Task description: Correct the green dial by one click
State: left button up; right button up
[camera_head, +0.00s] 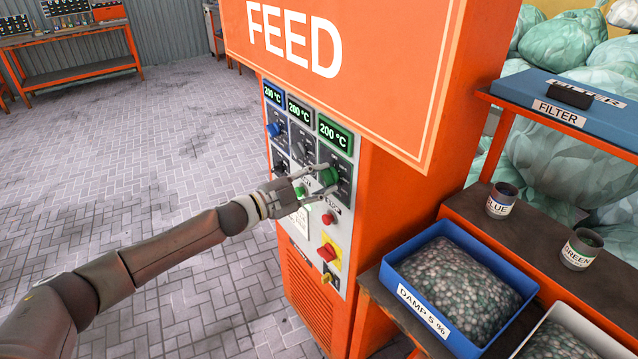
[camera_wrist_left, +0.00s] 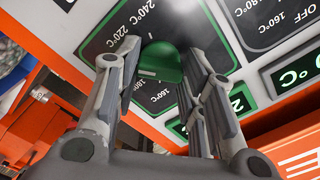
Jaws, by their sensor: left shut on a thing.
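The green dial (camera_head: 328,176) sits on the control panel of the orange FEED machine, the rightmost of three dials. My left gripper (camera_head: 318,180) is at this dial, with its fingers around the knob. In the left wrist view the green dial (camera_wrist_left: 162,62) lies between the two fingers (camera_wrist_left: 160,75), and the marks 220°C and 240°C show on the dark plate around it. The green-framed display (camera_head: 334,133) above it reads 200 °C. Part of the dial's scale is hidden by the fingers. My right gripper is not in view.
A blue dial (camera_head: 275,129) and a grey dial are to the left on the panel (camera_head: 290,215). A blue bin of pellets (camera_head: 390,277) stands at the right. The floor at left is clear.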

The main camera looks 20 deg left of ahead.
pick_arm(q)
jog(key=shift+m+b, duration=0.45)
jog(key=shift+m, duration=1.15)
jog(key=o, duration=1)
jog(key=v, duration=1.2)
